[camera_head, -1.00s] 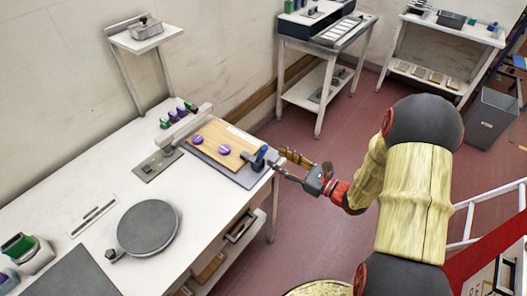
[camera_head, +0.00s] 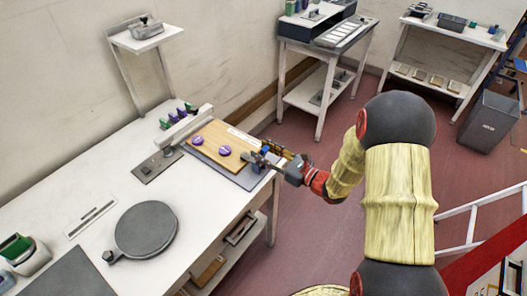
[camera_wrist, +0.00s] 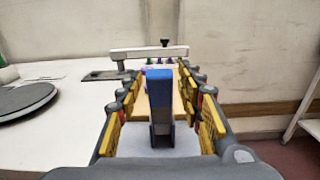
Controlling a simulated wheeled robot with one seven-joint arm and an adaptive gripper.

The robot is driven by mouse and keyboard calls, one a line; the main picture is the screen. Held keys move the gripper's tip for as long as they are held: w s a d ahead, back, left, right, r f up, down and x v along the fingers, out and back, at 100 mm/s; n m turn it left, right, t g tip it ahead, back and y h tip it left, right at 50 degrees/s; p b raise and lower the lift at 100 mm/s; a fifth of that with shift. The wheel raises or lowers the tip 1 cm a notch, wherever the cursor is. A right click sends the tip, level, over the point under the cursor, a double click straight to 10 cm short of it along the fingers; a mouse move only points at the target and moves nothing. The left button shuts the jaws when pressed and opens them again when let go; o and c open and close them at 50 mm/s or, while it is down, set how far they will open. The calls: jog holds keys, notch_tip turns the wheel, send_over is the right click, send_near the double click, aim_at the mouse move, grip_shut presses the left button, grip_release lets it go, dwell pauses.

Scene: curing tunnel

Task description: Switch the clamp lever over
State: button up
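The clamp lever (camera_wrist: 159,95) has a blue grip and stands upright on a dark base in the wrist view. In the head view it is mostly hidden by my gripper (camera_head: 264,157) at the right end of the wooden board (camera_head: 214,134). In the wrist view my gripper (camera_wrist: 162,108) is open. Its yellow-padded fingers are on the left and right of the lever, with a visible gap on both sides. Two purple round pieces, one (camera_head: 196,141) and another (camera_head: 224,151), lie on the board.
The board is on a white bench (camera_head: 75,195) with a pale crossbar (camera_head: 185,125) behind it. A grey round plate (camera_head: 146,229) stands on the bench at the front left. Green and purple items (camera_head: 178,117) stand near the wall. A bin (camera_head: 487,120) is at the far right.

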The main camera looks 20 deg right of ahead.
grip_shut()
dwell(0.7)
